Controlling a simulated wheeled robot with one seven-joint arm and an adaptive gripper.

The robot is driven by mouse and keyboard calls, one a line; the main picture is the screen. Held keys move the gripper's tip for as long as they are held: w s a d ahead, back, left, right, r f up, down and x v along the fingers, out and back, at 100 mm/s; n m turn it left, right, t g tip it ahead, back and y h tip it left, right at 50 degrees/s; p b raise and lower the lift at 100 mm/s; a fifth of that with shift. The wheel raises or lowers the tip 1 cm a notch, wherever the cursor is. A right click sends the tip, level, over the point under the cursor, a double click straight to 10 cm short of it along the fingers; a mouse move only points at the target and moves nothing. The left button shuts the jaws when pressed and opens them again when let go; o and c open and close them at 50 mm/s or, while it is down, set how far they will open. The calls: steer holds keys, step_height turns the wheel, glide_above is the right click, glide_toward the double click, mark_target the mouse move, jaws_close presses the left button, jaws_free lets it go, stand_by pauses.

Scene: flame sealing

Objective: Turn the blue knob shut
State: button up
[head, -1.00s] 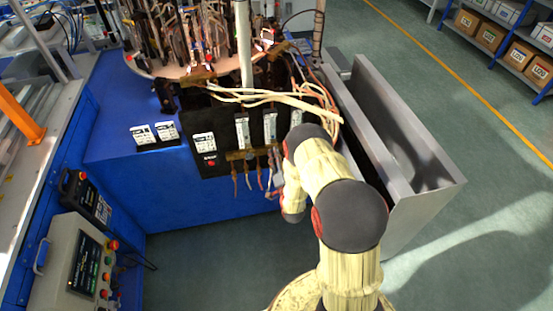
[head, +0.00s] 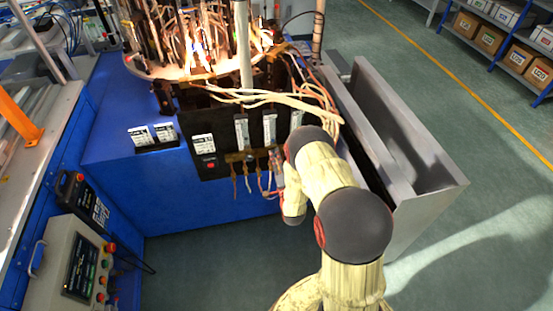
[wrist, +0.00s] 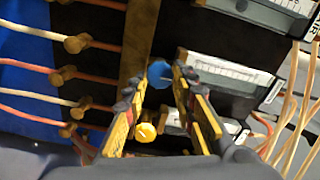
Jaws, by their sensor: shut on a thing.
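The blue knob (wrist: 159,73) shows in the wrist view between the tips of my gripper's two fingers. My gripper (wrist: 160,80) is shut on it, one dark-padded yellow finger on each side. A yellow knob (wrist: 146,130) lies nearer the wrist camera, between the fingers lower down. In the head view my arm reaches to the front of the black valve panel (head: 212,155), and the blue knob cannot be made out there.
Several hoses with brass fittings (wrist: 77,43) run beside the panel. Flames (head: 197,50) burn on the round machine behind it. A grey metal bin (head: 425,215) stands close right of my arm. A control box (head: 78,265) is at lower left.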

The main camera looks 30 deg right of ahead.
steer(key=shift+d, duration=0.1)
steer(key=o, duration=1.1)
steer(key=shift+o, duration=0.2)
steer(key=v, duration=1.2)
